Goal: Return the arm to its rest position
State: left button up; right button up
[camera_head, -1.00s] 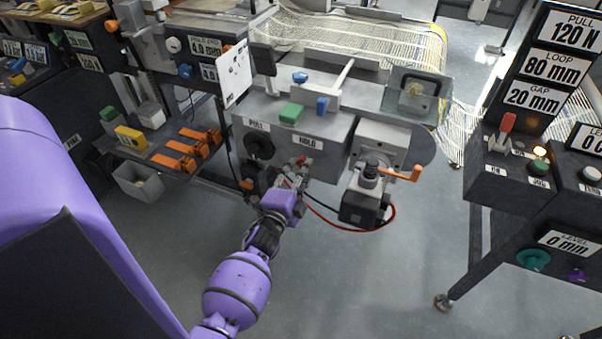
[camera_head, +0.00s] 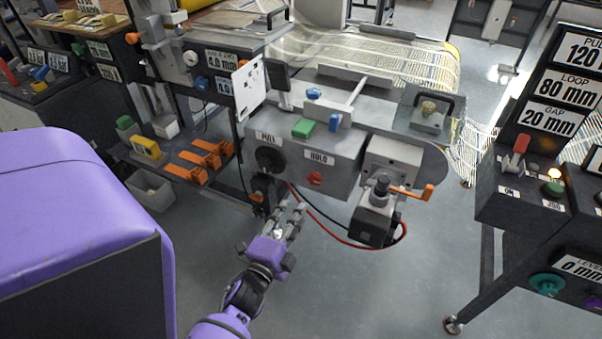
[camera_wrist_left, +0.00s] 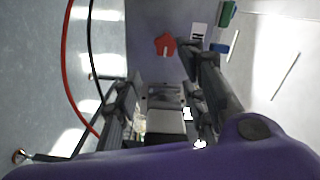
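My left gripper (camera_head: 286,212) is in front of and below the grey machine housing (camera_head: 345,155), left of centre. In the left wrist view its two fingers (camera_wrist_left: 158,72) stand apart with nothing between their tips. The red knob (camera_head: 315,178) is on the housing's front below the HOLD label (camera_head: 319,157). It also shows in the left wrist view (camera_wrist_left: 165,44), beyond the fingertips and apart from them. My purple left arm comes in from the lower left. My right gripper is in neither view.
A black knob (camera_head: 269,159) sits under the PULL label. A crank with an orange handle (camera_head: 410,191) projects at the right, with a red cable (camera_head: 345,240) looping below. Orange clamps (camera_head: 190,168) lie on a left shelf. The floor (camera_head: 350,290) in front is clear.

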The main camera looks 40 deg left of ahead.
pick_arm(q)
jog(key=shift+s, duration=0.3)
dwell(0.4)
jog(key=s+d+f+n+g+h+p, duration=0.1)
jog(key=s+d+n+g+p, duration=0.3)
jog(key=s, duration=0.9)
jog(key=s+d+f+n+g+h+p, duration=0.2)
jog(key=s+d+n+g+p, duration=0.3)
jog(key=s+d, duration=0.5)
jog(key=s+n+h+p, duration=0.1)
jog(key=s+n, duration=0.1)
jog(key=s, duration=0.1)
jog(key=shift+s+d+f, duration=0.2)
jog(key=shift+s+d, duration=0.05)
jog(key=shift+s, duration=0.05)
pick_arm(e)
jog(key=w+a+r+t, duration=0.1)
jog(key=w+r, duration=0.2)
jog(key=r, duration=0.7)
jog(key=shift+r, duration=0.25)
